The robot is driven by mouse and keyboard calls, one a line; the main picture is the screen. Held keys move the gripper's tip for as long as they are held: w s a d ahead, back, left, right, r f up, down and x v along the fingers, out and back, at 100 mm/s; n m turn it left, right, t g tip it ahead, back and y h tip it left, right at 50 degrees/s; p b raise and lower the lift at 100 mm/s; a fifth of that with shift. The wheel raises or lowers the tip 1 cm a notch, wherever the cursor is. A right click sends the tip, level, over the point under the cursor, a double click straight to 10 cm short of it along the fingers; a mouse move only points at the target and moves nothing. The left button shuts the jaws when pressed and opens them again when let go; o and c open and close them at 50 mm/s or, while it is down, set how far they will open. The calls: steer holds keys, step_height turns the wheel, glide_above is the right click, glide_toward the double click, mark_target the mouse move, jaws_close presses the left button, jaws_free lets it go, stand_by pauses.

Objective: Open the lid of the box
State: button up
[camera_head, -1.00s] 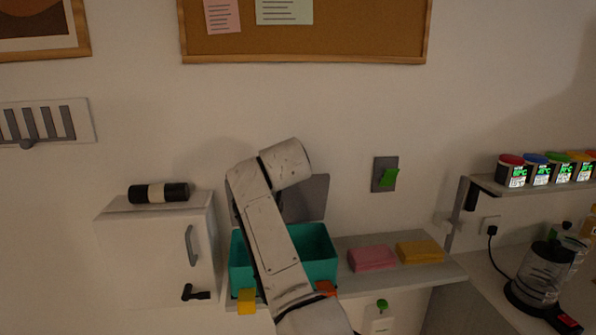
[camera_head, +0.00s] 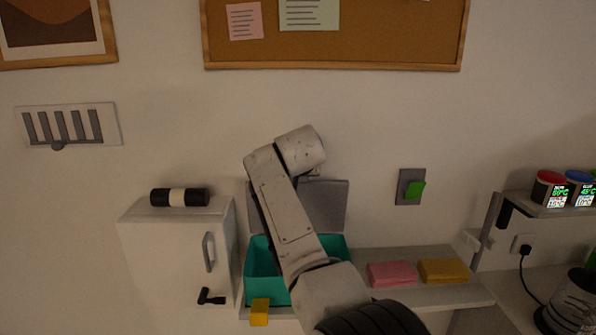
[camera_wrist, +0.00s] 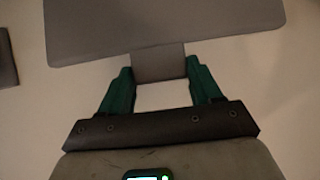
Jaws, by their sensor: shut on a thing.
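The teal box (camera_head: 262,276) sits on the shelf in the head view, partly hidden by my arm. Its grey lid (camera_head: 326,207) stands raised at the back of the box, near the wall. In the wrist view the lid (camera_wrist: 165,25) is a wide grey panel with a small grey tab (camera_wrist: 158,64) on its near edge. My gripper (camera_wrist: 159,72) has green fingers on both sides of this tab and is shut on it. In the head view my fingers are hidden behind my arm.
A yellow latch (camera_head: 259,313) hangs at the box's front left. A white cabinet (camera_head: 172,255) stands close on the left with a black and white cylinder (camera_head: 180,197) on top. Pink (camera_head: 392,273) and yellow (camera_head: 443,270) sponges lie to the right. A green switch (camera_head: 414,189) is on the wall.

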steer(key=o, duration=1.2)
steer(key=shift+r, duration=0.4)
steer(key=o, duration=0.3)
steer(key=shift+f, duration=0.25)
steer(key=b+v, duration=0.3)
steer(key=v, duration=0.7)
steer(key=shift+s+r+b, duration=0.2)
steer(key=shift+s+b, duration=0.15)
